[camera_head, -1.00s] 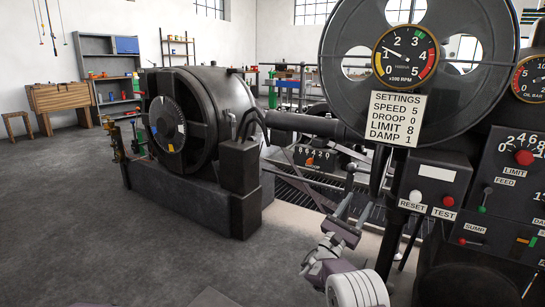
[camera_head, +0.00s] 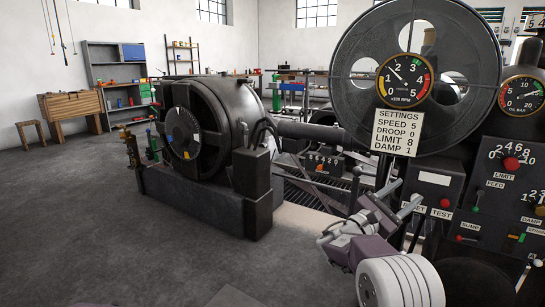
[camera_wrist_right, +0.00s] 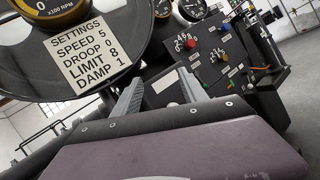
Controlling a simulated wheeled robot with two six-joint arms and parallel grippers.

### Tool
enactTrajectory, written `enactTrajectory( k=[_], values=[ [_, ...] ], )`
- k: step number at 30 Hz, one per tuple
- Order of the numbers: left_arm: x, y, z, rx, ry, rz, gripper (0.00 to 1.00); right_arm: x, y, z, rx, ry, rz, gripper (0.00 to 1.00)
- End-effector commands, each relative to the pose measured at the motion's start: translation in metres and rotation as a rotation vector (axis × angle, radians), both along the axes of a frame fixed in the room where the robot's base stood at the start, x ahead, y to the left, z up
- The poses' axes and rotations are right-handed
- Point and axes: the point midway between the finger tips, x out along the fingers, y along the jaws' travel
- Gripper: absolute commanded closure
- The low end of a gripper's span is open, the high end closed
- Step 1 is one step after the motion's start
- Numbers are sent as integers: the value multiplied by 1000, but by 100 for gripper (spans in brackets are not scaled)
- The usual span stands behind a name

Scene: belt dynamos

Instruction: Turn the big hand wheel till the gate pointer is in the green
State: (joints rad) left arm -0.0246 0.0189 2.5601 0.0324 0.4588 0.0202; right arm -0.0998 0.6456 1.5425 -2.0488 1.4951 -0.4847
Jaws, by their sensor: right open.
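A big dark wheel (camera_head: 352,75) with round holes stands at the upper right in the head view; its lower part also shows in the wrist view (camera_wrist_right: 25,75). I cannot tell for sure that it is the hand wheel. I cannot make out a gate pointer with a green zone. A round dial with coloured marks (camera_head: 183,133) sits on the dark machine at left. My right gripper (camera_head: 399,198) is open and empty, below the settings card and before the control panel; its fingers also show in the wrist view (camera_wrist_right: 160,75).
A speed gauge (camera_head: 404,81) and a settings card (camera_head: 398,132) stand in front of the big wheel. A panel with a red knob (camera_head: 511,163), levers and buttons lies at right. An oil gauge (camera_head: 523,94) is above it. The floor at left is clear.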

Motion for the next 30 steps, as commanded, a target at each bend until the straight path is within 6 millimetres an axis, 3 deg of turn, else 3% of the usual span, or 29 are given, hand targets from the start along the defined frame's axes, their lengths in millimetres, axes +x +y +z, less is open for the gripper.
enactTrajectory(
  k=[1, 2, 5, 7, 9, 12, 15, 20, 23, 24, 25, 30],
  values=[
    [0, 0, 19, 0, 0, 0, 64, -22, -17, 7, 107, 18, -39, 50],
    [0, 0, 24, 0, 0, 0, 64, -37, -27, 0, 189, 32, -65, 50],
    [0, 0, 42, 0, 0, 0, 64, -99, -44, -43, 518, 58, -163, 50],
    [0, 0, 52, 0, 0, 0, 64, -147, -37, -85, 776, 49, -242, 50],
    [0, 0, 60, 0, 0, 0, 64, -194, -16, -127, 1028, 10, -332, 50],
    [0, 0, 66, 0, 0, 0, 64, -247, 29, -175, 1338, -86, -469, 50],
    [0, 0, 68, 0, 0, 0, 64, -285, 77, -209, 1589, -219, -616, 50],
    [0, 0, 66, 0, 0, 0, 64, -316, 142, -248, 1861, -484, -866, 50],
    [0, 0, 66, 0, 0, 0, 64, -309, 171, -258, 1982, -725, -999, 50],
    [0, 0, 70, 0, 1, 0, 64, -293, 174, -252, 2021, -844, -1003, 50],
    [-1, 0, 94, 0, 2, 0, 64, -294, 173, -228, 2016, -827, -1001, 50],
    [0, 0, 150, 0, -1, 0, 64, -295, 173, -172, 2013, -817, -998, 50]
  ],
)
